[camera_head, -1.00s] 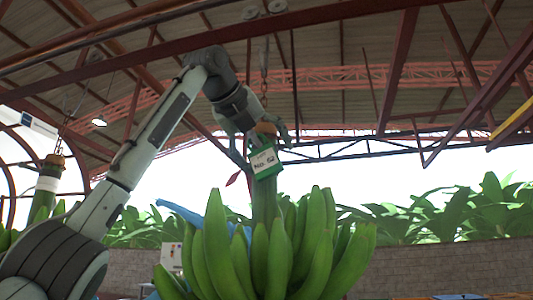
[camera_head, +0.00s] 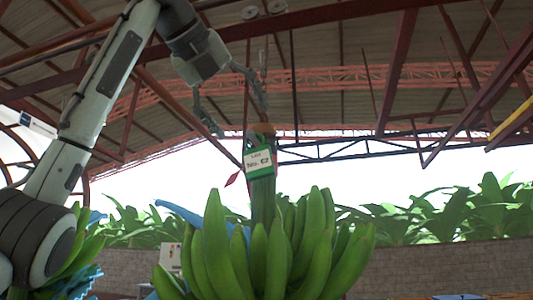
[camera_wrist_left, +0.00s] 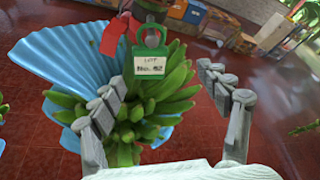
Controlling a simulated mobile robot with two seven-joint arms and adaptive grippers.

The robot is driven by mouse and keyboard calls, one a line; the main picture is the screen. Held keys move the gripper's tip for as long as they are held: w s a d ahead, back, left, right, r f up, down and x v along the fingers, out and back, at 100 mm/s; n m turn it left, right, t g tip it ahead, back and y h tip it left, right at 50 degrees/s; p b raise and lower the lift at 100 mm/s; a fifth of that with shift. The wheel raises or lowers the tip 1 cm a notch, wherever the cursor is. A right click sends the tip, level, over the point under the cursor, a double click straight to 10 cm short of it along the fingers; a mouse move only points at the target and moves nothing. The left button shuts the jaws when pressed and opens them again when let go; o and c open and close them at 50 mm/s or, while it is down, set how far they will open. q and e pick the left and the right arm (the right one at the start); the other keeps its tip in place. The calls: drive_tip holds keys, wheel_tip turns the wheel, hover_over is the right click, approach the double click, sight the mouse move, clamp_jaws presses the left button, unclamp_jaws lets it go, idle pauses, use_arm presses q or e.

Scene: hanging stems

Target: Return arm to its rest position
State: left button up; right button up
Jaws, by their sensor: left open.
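My left gripper (camera_head: 241,122) is open and empty, above and left of the stem top, its fingers spread and pointing down. In the left wrist view the open fingers (camera_wrist_left: 162,80) frame the scene, with nothing between them held. A green lot tag (camera_head: 259,162) with a white label and a loop hangs at the upper stem (camera_head: 263,203) of the banana bunch. The tag also shows in the left wrist view (camera_wrist_left: 149,62), apart from the fingers. The banana bunch (camera_head: 275,262) hangs below. My right gripper is in neither view.
A red tag (camera_head: 231,179) hangs left of the stem. A blue sheet (camera_head: 190,214) spreads behind the bunch and shows large in the left wrist view (camera_wrist_left: 75,60). Another bunch (camera_head: 85,252) is partly behind my left arm. Roof beams cross overhead.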

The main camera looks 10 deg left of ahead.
sight(262, 148)
use_arm(q)
drive_tip(key=shift+w, duration=0.1)
drive_tip(key=shift+x, duration=3.5)
